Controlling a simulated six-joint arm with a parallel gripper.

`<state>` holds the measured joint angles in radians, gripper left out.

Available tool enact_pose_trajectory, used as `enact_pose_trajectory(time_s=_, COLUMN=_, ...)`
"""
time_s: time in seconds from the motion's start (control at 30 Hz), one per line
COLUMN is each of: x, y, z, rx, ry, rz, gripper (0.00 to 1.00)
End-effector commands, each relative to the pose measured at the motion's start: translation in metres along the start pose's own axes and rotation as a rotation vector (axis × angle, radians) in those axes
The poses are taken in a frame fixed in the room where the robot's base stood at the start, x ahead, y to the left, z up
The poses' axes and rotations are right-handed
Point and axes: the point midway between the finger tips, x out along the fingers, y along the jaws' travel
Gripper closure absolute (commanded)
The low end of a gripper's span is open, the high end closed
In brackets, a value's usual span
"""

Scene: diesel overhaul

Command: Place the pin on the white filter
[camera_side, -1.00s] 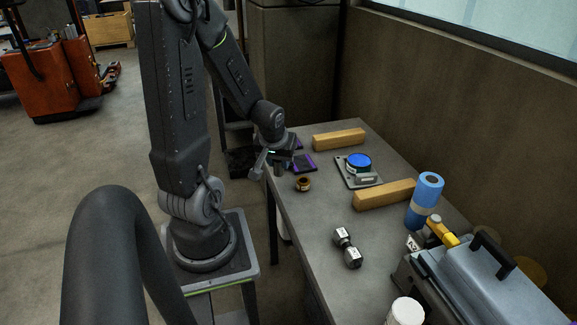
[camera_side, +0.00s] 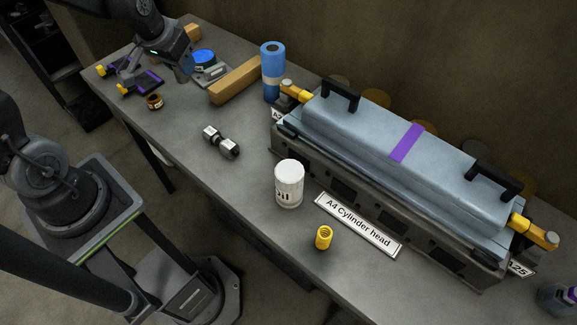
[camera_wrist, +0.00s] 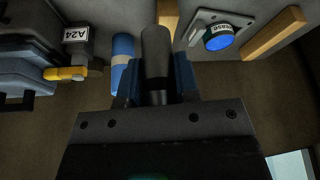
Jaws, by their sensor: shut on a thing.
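The white filter (camera_side: 289,183), a white canister with dark lettering reading "oil", stands upright on the bench in the side view, in front of the blue-grey cylinder head. It is not seen in the wrist view. My gripper (camera_wrist: 157,82) is shut on the pin (camera_wrist: 156,48), a dark grey cylinder with a black band, which sticks out beyond the fingers. In the side view my gripper (camera_side: 186,68) is over the far left end of the bench, well away from the filter.
The cylinder head (camera_side: 400,150) fills the bench's right. A yellow ring-like part (camera_side: 324,237) stands near the filter.

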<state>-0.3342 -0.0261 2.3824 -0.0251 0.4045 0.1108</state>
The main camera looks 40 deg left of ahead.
Motion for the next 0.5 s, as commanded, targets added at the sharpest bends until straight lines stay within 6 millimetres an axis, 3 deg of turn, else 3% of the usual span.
enact_pose_trajectory(time_s=0.03, x=-0.006, y=0.026, z=-0.005, rx=0.084, ry=0.006, rz=0.036, gripper=1.0)
enact_pose_trajectory(time_s=0.1, x=-0.016, y=0.058, z=-0.008, rx=0.192, ry=0.008, rz=0.082, gripper=1.0)
enact_pose_trajectory(time_s=0.3, x=-0.046, y=0.14, z=-0.003, rx=0.466, ry=0.017, rz=0.203, gripper=1.0)
enact_pose_trajectory(time_s=0.5, x=-0.067, y=0.184, z=0.009, rx=0.623, ry=0.022, rz=0.276, gripper=1.0)
